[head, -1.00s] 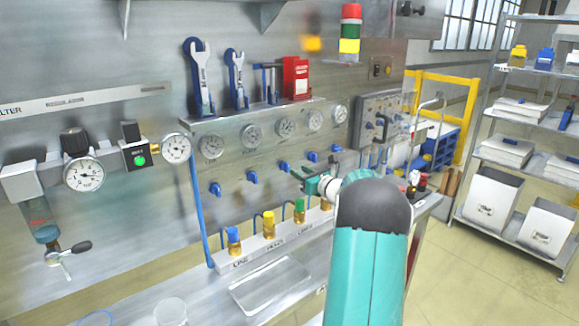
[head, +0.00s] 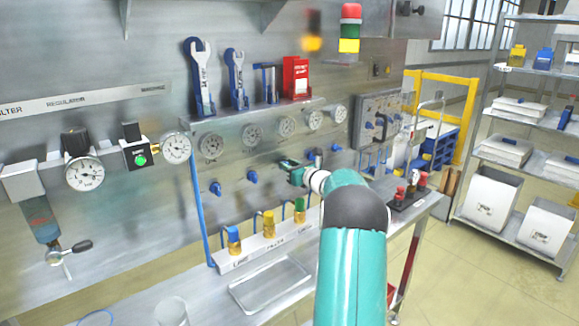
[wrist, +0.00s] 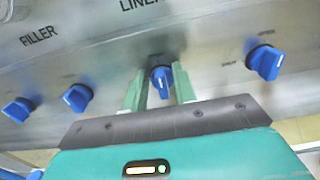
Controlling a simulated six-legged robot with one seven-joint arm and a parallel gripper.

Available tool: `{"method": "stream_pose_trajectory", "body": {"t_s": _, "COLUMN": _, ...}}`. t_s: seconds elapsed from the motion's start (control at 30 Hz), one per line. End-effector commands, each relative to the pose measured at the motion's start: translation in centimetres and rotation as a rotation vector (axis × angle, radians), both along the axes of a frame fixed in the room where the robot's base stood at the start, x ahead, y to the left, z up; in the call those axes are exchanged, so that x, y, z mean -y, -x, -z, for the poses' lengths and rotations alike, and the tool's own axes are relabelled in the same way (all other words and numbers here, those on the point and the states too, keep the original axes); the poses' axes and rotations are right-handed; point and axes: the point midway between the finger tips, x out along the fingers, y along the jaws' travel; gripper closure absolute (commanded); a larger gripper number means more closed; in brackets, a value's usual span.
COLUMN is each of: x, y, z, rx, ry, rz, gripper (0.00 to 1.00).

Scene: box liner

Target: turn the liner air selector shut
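The liner air selector is a blue knob (wrist: 161,81) on the steel panel, below a partly cut-off label starting "LINE", in the wrist view. Its handle points roughly up and down, tilted slightly. My gripper (wrist: 159,73) has its two pale green fingers either side of the knob, with small gaps visible, so it looks open around it. I cannot tell how deep the fingertips reach. In the head view, my gripper (head: 289,167) is at the panel's knob row and hides this knob.
Two blue knobs (wrist: 76,97) sit left, near the "FILLER" label. Another blue knob (wrist: 266,62) sits right, with small markings. In the head view, gauges (head: 286,126) line the panel above, and coloured fittings (head: 268,224) stand below.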

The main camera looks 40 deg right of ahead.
Motion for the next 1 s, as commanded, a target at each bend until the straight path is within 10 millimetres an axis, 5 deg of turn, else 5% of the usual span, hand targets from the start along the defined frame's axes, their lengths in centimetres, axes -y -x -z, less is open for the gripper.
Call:
{"method": "stream_pose_trajectory", "body": {"t_s": 0.47, "x": -0.29, "y": -0.02, "z": 0.04, "rx": -0.018, "ry": 0.165, "rz": -0.001, "gripper": 0.95}}
{"method": "stream_pose_trajectory", "body": {"t_s": 1.0, "x": -0.91, "y": -0.11, "z": 0.25, "rx": -0.072, "ry": 0.655, "rz": -0.001, "gripper": 0.95}}
